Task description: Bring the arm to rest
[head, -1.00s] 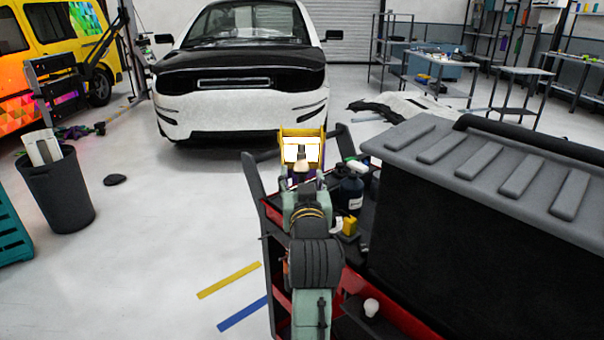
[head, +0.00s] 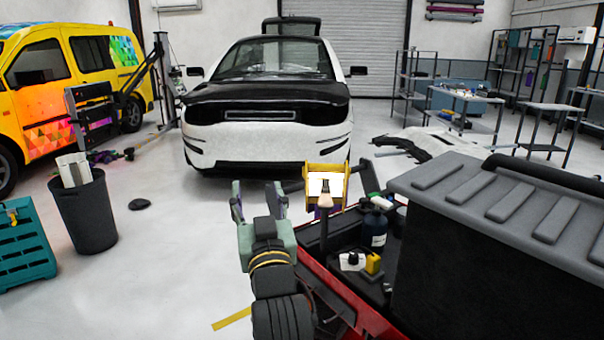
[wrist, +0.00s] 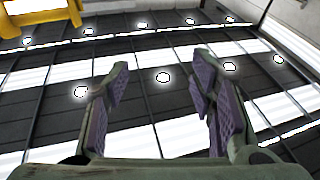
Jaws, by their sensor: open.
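My gripper (head: 259,202) is at the end of my pale green arm, in the lower middle of the head view. Its two fingers stand apart with nothing between them. In the wrist view, my gripper (wrist: 160,100) shows two purple-padded fingers spread wide, with the ceiling and its lights behind them. The gripper points upward, left of the red tool cart (head: 325,285) and apart from it.
On the cart are a dark bottle (head: 375,228), a small yellow item (head: 373,263) and a yellow holder (head: 325,184). A large black bin (head: 480,240) stands right. A white car (head: 268,110) is ahead.

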